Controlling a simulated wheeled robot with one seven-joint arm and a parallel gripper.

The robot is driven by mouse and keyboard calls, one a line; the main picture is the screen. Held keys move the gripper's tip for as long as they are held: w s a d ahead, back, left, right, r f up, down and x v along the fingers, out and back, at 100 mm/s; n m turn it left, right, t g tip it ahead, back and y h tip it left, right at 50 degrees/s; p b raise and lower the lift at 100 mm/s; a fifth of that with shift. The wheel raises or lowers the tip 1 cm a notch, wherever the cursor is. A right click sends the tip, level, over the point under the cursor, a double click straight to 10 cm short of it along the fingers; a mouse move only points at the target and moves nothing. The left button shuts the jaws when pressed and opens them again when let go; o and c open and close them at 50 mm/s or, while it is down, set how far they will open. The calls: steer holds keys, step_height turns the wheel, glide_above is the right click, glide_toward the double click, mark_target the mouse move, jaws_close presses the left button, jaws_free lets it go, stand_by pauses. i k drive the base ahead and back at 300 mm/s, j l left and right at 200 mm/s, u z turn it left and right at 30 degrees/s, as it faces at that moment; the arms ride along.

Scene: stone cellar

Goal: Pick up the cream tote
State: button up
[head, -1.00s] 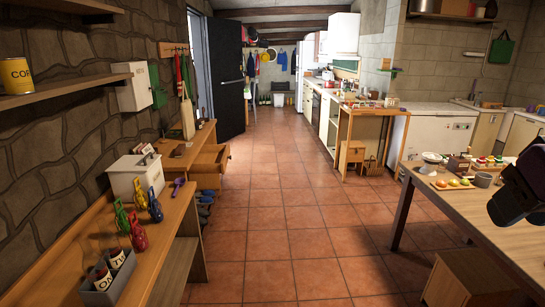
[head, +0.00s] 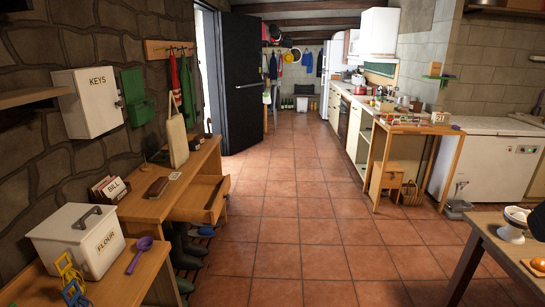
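The cream tote (head: 177,142) is a pale bag with its handle loop up. It shows at the far end of the wooden desk (head: 195,162) along the left wall, below the coat hooks. It looks upright; I cannot tell whether its base rests fully on the desk top. My gripper's fingers are not in view. Only a dark bit of my arm shows at the right edge of the head view, far from the tote.
The desk has an open drawer (head: 208,203) jutting into the aisle, with boots below. A flour bin (head: 80,245) and purple scoop (head: 140,253) sit on the nearer bench. A table (head: 500,250) stands at right. The tiled floor (head: 290,230) between is clear.

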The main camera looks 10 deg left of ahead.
mark_target(179, 152)
steer(key=i+l+u, duration=0.2)
steer(key=i, duration=1.5)
steer(key=i+u, duration=0.85)
steer(key=i+l+u, duration=0.3)
steer(key=u, duration=0.15)
steer(key=i+l+u, duration=0.2)
steer(key=i+u, duration=0.25)
steer(key=i+l+u, duration=0.2)
steer(key=l+u, duration=0.25)
steer(key=j, duration=0.15)
